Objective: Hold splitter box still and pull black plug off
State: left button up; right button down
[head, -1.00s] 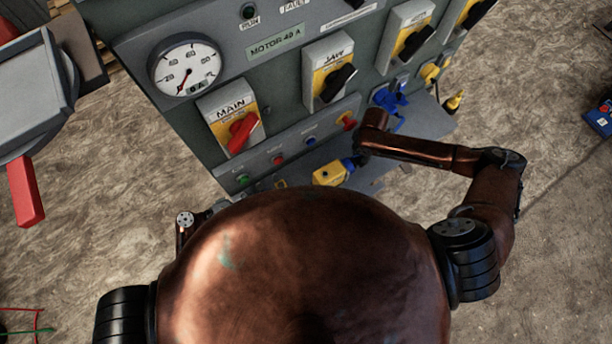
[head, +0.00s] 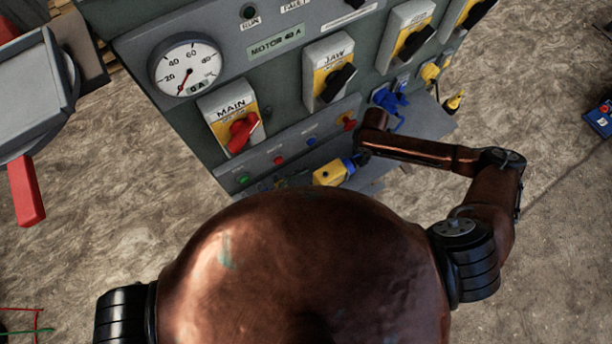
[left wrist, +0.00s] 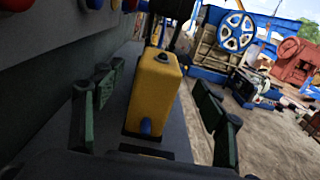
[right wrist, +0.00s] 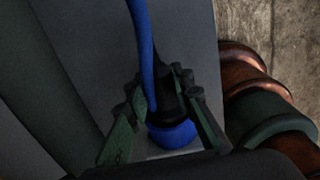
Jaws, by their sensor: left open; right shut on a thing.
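The yellow splitter box (head: 329,174) sits on the grey ledge at the foot of the panel. In the left wrist view, the splitter box (left wrist: 155,88) stands between the spread fingers of my left gripper (left wrist: 158,80), with a gap on each side and a blue part on its near end. In the head view the left gripper is mostly hidden behind my body. My right gripper (right wrist: 160,84) is shut on the black plug (right wrist: 167,98), beside a blue cable (right wrist: 142,45) and above a round blue part (right wrist: 172,135). The plug's join with the box is not clear.
The grey panel (head: 275,90) rises behind the ledge (head: 425,122), with a red main switch (head: 242,132) and several buttons above the box. A blue connector (head: 388,98) and a yellow-black item (head: 453,102) are to the right. Open ground lies further right.

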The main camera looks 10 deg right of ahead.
aim_at(343, 165)
pick_arm(q)
jog(key=x, duration=1)
jog(key=shift+w+d, duration=0.15)
jog(key=shift+d, duration=0.15)
jog(key=shift+c, duration=0.4)
jog(key=c, duration=1.7)
grip_shut()
pick_arm(e)
jog(key=shift+w+d, duration=0.2)
jog(key=shift+d, duration=0.25)
jog(key=shift+w+d, duration=0.25)
jog(key=shift+d, duration=0.35)
jog(key=shift+w+d, duration=0.25)
jog(key=shift+d, duration=0.3)
pick_arm(q)
jog(key=o, duration=1.7)
grip_release()
jog(key=shift+o, duration=0.4)
